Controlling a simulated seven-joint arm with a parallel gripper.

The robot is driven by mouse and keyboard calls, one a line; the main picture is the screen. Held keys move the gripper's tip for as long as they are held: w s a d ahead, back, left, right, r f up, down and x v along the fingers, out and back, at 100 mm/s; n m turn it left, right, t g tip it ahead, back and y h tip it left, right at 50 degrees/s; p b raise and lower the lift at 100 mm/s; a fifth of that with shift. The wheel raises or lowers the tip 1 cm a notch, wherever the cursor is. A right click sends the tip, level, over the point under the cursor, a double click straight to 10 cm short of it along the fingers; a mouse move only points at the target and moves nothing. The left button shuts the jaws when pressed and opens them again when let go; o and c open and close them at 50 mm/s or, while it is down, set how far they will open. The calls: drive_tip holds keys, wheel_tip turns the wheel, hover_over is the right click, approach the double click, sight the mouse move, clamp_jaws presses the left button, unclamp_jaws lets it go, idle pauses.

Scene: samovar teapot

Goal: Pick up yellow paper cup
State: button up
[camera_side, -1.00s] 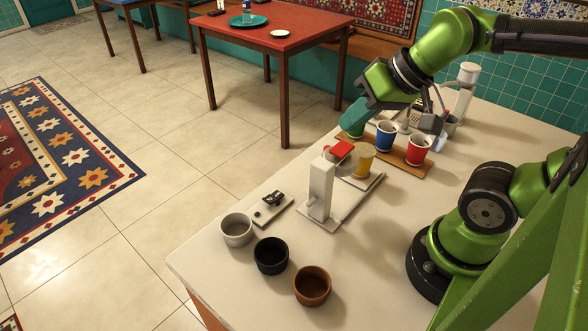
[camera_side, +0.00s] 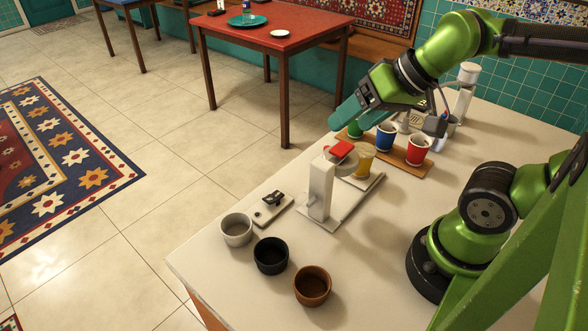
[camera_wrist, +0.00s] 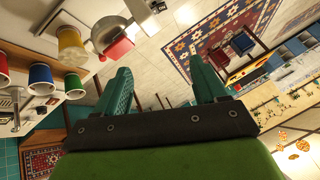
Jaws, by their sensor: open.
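The yellow paper cup (camera_side: 363,163) stands on the base of the white dispenser (camera_side: 321,188), partly hidden by the dispenser's round head. In the wrist view the yellow cup (camera_wrist: 71,46) shows at the upper left, apart from my fingers. My gripper (camera_side: 335,119) is above and behind the cups at the far side of the counter, teal fingers pointing left and down. In the wrist view my gripper's two teal fingers (camera_wrist: 163,88) are spread with nothing between them.
Blue (camera_side: 385,137) and red (camera_side: 418,149) cups stand on a wooden board (camera_side: 398,161), with a green cup (camera_side: 355,129) partly hidden by my fingers. White (camera_side: 237,230), black (camera_side: 271,256) and brown (camera_side: 312,286) bowls stand at the counter's front.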

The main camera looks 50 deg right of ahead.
drive_tip(key=shift+o, duration=1.3)
drive_tip(key=n+g+h, duration=0.2)
drive_tip(key=n+g, duration=0.4)
drive_tip(key=g, duration=0.1)
hover_over(363, 153)
drive_tip(key=a, duration=0.2)
wheel_tip(363, 153, down, 4)
drive_tip(key=r, duration=0.1)
drive_tip(key=n, duration=0.2)
drive_tip(key=shift+n, duration=0.3)
drive_tip(key=f, duration=1.1)
drive_tip(key=s+f, duration=0.1)
drive_tip(key=f, duration=0.4)
drive_tip(key=shift+f, duration=0.35)
drive_tip(key=shift+c, duration=0.3)
